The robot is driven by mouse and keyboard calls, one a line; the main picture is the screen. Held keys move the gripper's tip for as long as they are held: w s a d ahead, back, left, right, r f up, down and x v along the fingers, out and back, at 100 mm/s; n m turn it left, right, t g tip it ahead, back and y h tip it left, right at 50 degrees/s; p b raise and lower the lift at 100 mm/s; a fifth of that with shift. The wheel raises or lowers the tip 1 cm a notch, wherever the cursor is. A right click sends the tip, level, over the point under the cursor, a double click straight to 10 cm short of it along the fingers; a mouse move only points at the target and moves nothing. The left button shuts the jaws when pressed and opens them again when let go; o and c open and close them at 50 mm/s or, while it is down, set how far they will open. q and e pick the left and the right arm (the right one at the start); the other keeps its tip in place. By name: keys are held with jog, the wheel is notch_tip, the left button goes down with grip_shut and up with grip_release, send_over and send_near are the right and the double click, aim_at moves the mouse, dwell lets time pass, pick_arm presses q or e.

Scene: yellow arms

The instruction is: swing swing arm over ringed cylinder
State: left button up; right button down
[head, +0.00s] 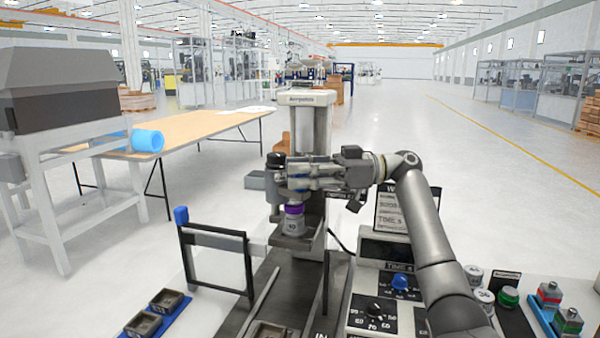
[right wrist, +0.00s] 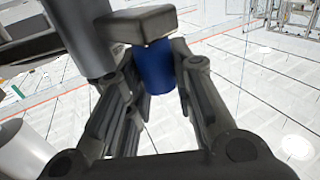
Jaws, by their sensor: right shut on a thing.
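The ringed cylinder (head: 294,222), white with a purple ring and a printed number, stands upright on the machine's dark base in the head view. My right gripper (head: 276,175) is just above and slightly left of it, at the front of the machine's pale column. In the right wrist view the fingers of my right gripper (right wrist: 160,85) are shut on a blue handle (right wrist: 158,85) with a grey block (right wrist: 140,25) at its end. This looks like part of the swing arm; my gripper hides most of it in the head view. My left gripper is not in view.
A black-framed panel with a blue knob (head: 181,215) stands left of the machine. Small dark trays (head: 166,300) lie at the lower left. A control panel (head: 385,285) with dials and several weights is at the right. A wooden table (head: 200,125) stands behind at left.

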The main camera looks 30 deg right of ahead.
jog(key=c, duration=1.5)
grip_release()
jog(key=v, duration=1.2)
jog(key=shift+w+f, duration=0.1)
jog(key=shift+c, duration=0.3)
